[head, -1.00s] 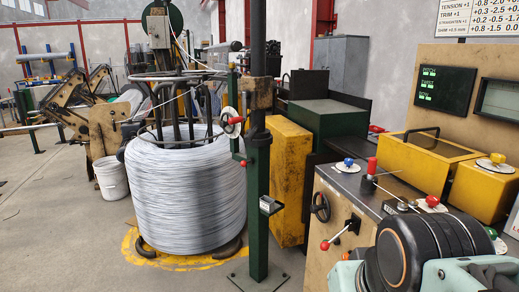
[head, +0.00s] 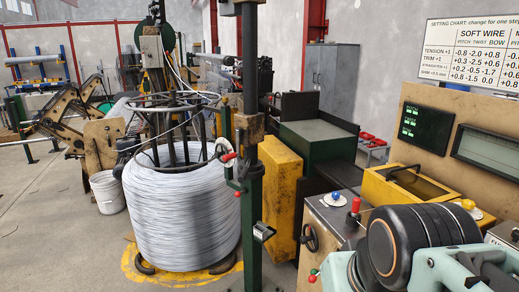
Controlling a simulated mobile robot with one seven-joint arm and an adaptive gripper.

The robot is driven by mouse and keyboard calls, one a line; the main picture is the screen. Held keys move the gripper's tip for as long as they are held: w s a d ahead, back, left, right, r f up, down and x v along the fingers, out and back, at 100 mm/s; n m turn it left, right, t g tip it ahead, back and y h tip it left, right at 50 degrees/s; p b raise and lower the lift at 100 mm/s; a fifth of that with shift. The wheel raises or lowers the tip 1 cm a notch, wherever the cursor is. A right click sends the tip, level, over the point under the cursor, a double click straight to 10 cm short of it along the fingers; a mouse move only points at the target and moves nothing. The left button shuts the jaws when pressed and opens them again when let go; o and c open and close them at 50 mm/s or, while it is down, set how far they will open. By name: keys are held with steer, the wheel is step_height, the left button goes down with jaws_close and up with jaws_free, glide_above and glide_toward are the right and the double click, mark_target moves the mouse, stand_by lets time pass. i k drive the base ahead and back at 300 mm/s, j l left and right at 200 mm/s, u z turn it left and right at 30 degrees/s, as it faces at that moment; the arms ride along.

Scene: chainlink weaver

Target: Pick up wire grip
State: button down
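I cannot pick out the wire grip with certainty. A green post (head: 250,205) stands in front of a large coil of grey wire (head: 180,225). On the post are a small red-handled part (head: 228,157) beside a pale disc, and a small dark and pale piece on a bracket (head: 263,232) lower down. Either is too small to name surely. My gripper is not in view; only teal and black links of my arm show at the lower right, in front of the console.
A console (head: 328,218) with a red-topped lever (head: 355,205) and a blue knob stands right of the post. A yellow cabinet (head: 281,190) is behind the post. A white bucket (head: 107,194) stands left of the coil. Grey floor (head: 60,245) is open at the left front.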

mark_target(356, 204)
steer(key=z, duration=1.25)
steer(key=i+j+z, duration=0.2)
steer(key=j+z, duration=0.15)
steer(key=i+j+z, duration=0.1)
steer(key=j+z, duration=0.25)
steer(key=i+j+z, duration=0.15)
steer(key=j, duration=0.35)
steer(key=j+z, duration=0.1)
steer(key=j, duration=0.4)
steer(key=i+j+z, duration=0.15)
steer(key=j, duration=0.35)
steer(key=k+j+u, duration=0.25)
steer(key=j, duration=0.15)
steer(key=i+j+z, duration=0.2)
steer(key=i+l, duration=0.05)
steer(key=i, duration=0.05)
